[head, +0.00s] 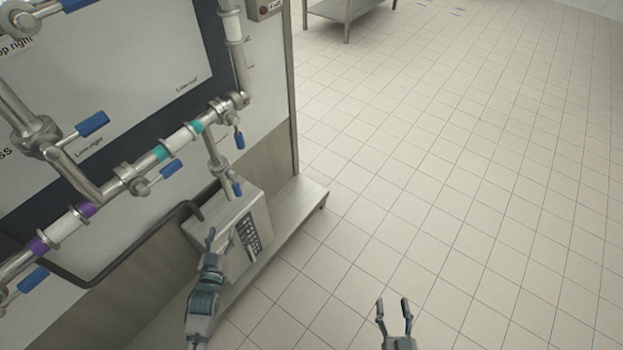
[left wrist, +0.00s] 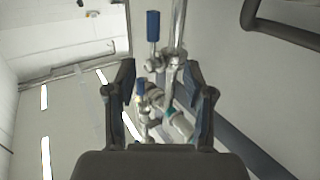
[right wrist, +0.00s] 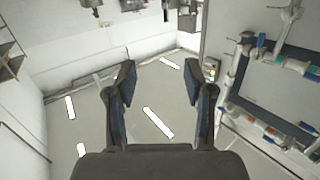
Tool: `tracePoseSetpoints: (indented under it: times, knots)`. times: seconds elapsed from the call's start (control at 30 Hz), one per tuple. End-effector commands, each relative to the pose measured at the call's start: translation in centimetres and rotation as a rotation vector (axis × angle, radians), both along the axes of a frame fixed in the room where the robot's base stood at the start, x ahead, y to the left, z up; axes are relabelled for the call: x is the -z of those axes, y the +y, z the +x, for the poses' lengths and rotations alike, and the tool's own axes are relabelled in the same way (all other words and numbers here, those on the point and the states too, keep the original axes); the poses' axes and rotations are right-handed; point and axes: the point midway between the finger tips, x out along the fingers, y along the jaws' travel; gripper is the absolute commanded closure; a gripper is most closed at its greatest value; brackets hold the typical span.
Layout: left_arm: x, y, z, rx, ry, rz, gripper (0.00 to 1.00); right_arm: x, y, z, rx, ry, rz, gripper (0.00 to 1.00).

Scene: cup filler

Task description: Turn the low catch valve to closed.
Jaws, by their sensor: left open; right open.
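No label reading low catch is legible, so I cannot say for certain which valve it is. A steel valve on a vertical outlet pipe has a small blue handle (head: 237,188) just above a grey box (head: 228,222). Another blue-handled valve (head: 239,139) sits higher, by the pipe elbow. My left gripper (head: 221,238) is open and empty, in front of the box and below these handles. In the left wrist view, a blue handle (left wrist: 153,27) shows beyond the open fingers, with another blue handle (left wrist: 140,88) between them. My right gripper (head: 393,306) is open and empty over the floor.
Pipes with teal and purple bands cross the panel at left, with further blue handles (head: 171,169) and a label reading Low-right. A dark bent bar (head: 130,262) runs in front of the panel. A steel ledge (head: 300,205) stands low. The tiled floor (head: 470,170) at right is clear.

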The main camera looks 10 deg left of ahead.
Motion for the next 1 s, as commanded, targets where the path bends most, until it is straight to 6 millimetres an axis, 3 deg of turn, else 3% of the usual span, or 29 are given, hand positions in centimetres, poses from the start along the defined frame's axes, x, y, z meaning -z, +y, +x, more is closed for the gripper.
tracePoseSetpoints:
  times: [0.13,0.27,0.57,0.8,1.0]
  knots:
    - [-1.6,-0.1,0.2,-0.007,-0.042,0.015,0.47,-1.7,-0.6,-0.3,0.000,-0.050,0.023,0.47]
    - [-1.9,-0.1,1.7,-0.007,-0.046,0.019,0.47,-2.5,-0.8,-0.2,-0.002,-0.100,0.042,0.47]
    - [-1.5,1.4,8.4,-0.007,-0.041,0.017,0.47,-5.8,-0.3,-0.6,-0.001,-0.357,0.119,0.47]
    - [-1.3,2.7,13.6,-0.008,-0.039,0.015,0.47,-8.8,-0.3,-2.3,0.003,-0.604,0.196,0.47]
    - [-1.6,2.8,16.2,-0.007,-0.040,0.019,0.47,-10.4,-1.1,-3.8,0.008,-0.745,0.246,0.47]
